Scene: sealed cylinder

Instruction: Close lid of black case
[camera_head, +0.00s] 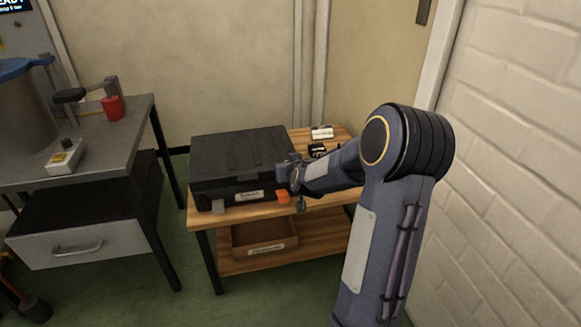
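The black case (238,163) sits on the wooden-topped table (205,220). Its ribbed lid lies flat on top and looks down; I cannot tell whether it is fully seated. A white label is on the case's front. A grey piece (217,207) shows low at the front left, and an orange piece (283,197) shows at the front right. My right gripper (293,188) is at the case's front right corner, partly covering it. I cannot tell whether it touches the case or whether its fingers are open. My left gripper is not in view.
A small black item (317,150) and a white labelled box (322,132) lie behind my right forearm on the table. A wooden drawer bin (265,242) is on the shelf below. A metal workbench (115,138) stands at the left. A white brick wall (520,150) bounds the right.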

